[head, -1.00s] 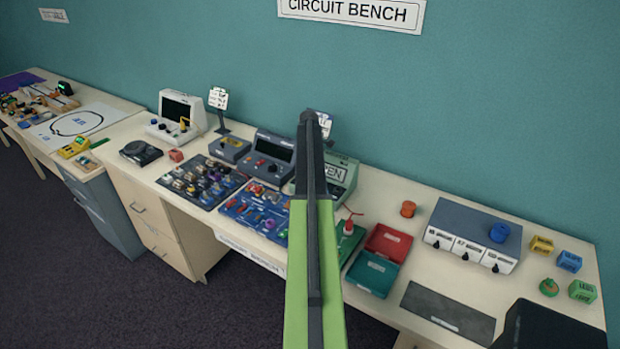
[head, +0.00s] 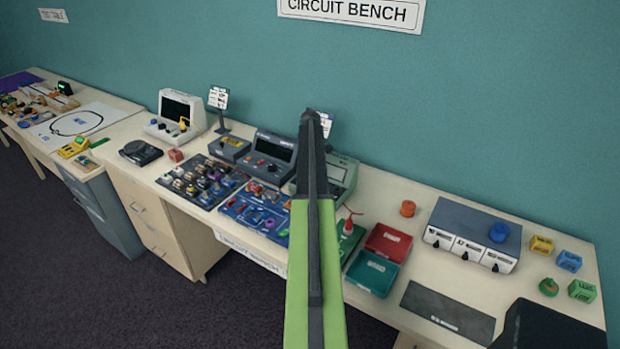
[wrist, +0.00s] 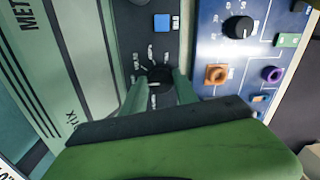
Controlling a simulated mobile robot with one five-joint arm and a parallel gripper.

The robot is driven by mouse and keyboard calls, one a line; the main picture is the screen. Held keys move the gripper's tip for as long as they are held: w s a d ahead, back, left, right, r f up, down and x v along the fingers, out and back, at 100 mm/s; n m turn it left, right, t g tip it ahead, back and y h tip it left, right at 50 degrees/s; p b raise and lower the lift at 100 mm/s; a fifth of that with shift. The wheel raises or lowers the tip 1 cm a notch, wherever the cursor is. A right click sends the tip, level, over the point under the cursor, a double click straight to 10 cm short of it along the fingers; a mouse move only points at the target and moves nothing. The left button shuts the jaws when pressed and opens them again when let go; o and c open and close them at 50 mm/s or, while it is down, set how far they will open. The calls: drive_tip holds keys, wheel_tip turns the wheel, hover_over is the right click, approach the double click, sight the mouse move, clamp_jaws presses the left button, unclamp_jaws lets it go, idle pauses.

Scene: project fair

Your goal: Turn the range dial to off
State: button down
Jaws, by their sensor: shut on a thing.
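The range dial (wrist: 157,76) is a black round knob on a dark panel of the green meter, ringed by small white labels. In the wrist view my gripper (wrist: 160,84) has its two green fingers on either side of the dial, shut on it. I cannot read which label the dial points at. In the head view the meter (head: 343,170) stands at the back of the bench, partly behind my arm, and its visible display shows no letters. My arm hides the dial and the gripper there.
A blue button (wrist: 161,23) sits on the dial's panel. Beside it, a blue board carries another black dial (wrist: 238,27), an orange part (wrist: 216,74) and a purple part (wrist: 272,74). A red tray (head: 389,240) and a teal tray (head: 371,273) lie right of my arm.

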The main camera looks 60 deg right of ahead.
drive_tip(key=c, duration=0.9)
unclamp_jaws()
drive_tip(key=shift+c, duration=0.2)
wheel_tip(320, 180, up, 17)
drive_tip(key=p, duration=1.7)
drive_tip(key=shift+d+r, duration=0.2)
drive_tip(key=shift+d, duration=0.25)
drive_tip(key=shift+w, duration=0.1)
